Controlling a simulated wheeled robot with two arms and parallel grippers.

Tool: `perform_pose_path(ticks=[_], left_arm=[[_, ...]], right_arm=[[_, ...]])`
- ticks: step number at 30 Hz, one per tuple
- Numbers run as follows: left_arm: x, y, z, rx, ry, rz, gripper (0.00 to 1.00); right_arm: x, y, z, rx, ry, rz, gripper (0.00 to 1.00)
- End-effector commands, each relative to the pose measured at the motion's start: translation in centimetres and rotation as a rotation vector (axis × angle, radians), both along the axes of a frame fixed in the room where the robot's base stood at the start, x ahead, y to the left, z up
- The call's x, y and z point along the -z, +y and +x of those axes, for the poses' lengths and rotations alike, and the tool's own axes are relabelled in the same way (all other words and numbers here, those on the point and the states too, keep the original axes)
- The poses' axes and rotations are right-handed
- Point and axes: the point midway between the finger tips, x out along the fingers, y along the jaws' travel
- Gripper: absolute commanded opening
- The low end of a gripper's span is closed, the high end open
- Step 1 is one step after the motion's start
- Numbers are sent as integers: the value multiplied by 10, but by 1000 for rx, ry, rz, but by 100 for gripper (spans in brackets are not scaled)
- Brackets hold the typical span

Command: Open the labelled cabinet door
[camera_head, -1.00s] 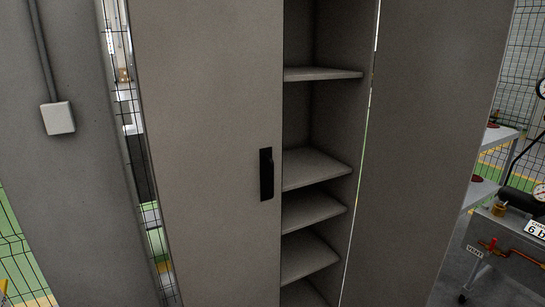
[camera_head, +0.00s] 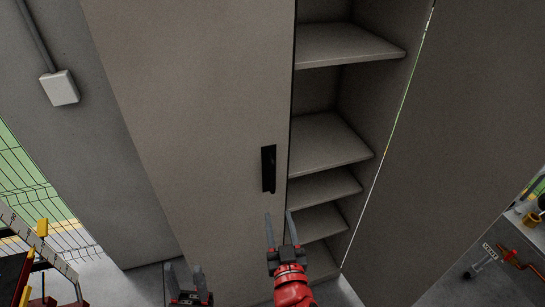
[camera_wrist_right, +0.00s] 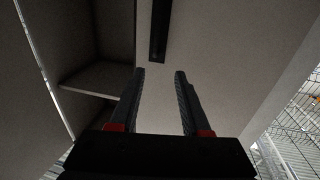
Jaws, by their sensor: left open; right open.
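A tall grey cabinet has its left door (camera_head: 200,110) shut, with a black upright handle (camera_head: 268,169) near that door's right edge. The handle also shows at the top of the right wrist view (camera_wrist_right: 159,30). The right door (camera_head: 450,140) stands swung open, baring empty shelves (camera_head: 330,140). My right gripper (camera_head: 279,216) is open and empty, just below the handle and apart from it. My left gripper (camera_head: 184,272) is open and empty at the bottom, low and left of the handle. No label shows on the visible cabinet surfaces.
A grey wall panel with a white box (camera_head: 60,88) is at the left. A cart with yellow parts (camera_head: 41,228) stands at the lower left by a wire fence. A bench with red and brass fittings (camera_head: 510,255) is at the lower right.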

Motion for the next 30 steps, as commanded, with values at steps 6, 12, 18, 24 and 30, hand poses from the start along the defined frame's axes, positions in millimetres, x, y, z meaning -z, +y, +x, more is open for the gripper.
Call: perform_pose_path(ticks=[6,12,18,24,30], left_arm=[[11,0,0,0,0,0,50],[42,0,0,0,0,0,50],[50,0,0,0,0,0,50],[33,0,0,0,0,0,50],[21,0,0,0,0,0,50]], right_arm=[[-1,-5,10,29,14,18,47],[2,-1,39,26,7,17,47],[-6,3,76,27,16,8,47],[-7,7,116,27,21,9,47],[-7,12,147,25,19,10,47]])
